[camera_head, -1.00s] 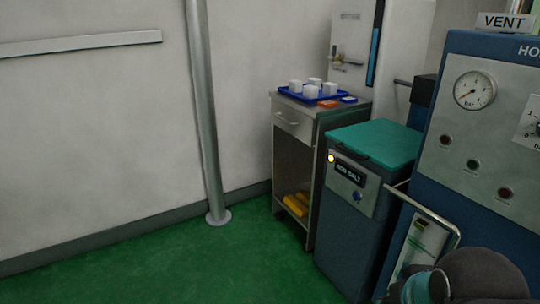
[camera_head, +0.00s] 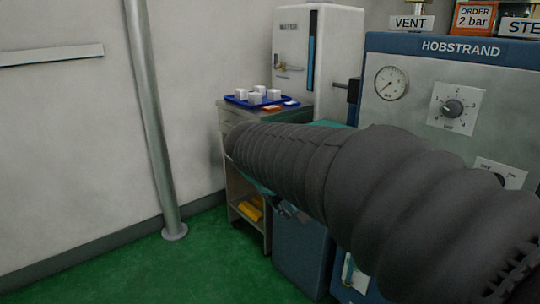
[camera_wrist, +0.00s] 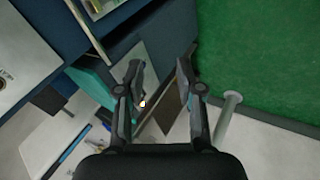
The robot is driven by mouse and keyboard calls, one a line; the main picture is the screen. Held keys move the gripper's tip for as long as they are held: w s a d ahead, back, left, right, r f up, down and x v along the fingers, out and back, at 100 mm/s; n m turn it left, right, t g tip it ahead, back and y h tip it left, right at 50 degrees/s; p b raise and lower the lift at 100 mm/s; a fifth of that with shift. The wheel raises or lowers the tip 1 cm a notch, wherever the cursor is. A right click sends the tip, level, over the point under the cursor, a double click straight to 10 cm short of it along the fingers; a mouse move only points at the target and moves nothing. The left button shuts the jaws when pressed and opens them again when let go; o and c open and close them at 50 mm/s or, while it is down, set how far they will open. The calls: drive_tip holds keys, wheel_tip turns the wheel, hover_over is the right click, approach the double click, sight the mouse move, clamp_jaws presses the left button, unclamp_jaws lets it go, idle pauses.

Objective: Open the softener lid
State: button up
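The softener (camera_head: 302,258) is a dark blue cabinet with a teal lid (camera_head: 328,124). My dark ribbed arm covers most of it in the head view, and only a strip of the lid shows behind the arm. In the wrist view the teal lid (camera_wrist: 90,82) shows left of my fingers, with the blue cabinet (camera_wrist: 170,30) ahead and a small lit lamp (camera_wrist: 142,103) by the left finger. My gripper (camera_wrist: 162,66) is open, with nothing between its fingers. I cannot tell how far the fingertips are from the lid.
A grey trolley (camera_head: 226,112) with a blue tray (camera_head: 238,102) of white cups stands beside the softener, yellow items (camera_head: 250,211) low in it. The Hobstrand machine (camera_head: 400,42) is at right, a white cabinet (camera_head: 345,60) behind. Green floor (camera_head: 110,275) is clear at left.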

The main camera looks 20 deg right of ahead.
drive_tip(key=w+d+f+n+t+h+b, duration=0.2)
drive_tip(key=w+h, duration=0.7)
drive_tip(key=w, duration=1.9)
drive_tip(key=x, duration=1.3)
drive_tip(key=shift+d+r, duration=0.25)
drive_tip(key=shift+r, duration=0.05)
clamp_jaws()
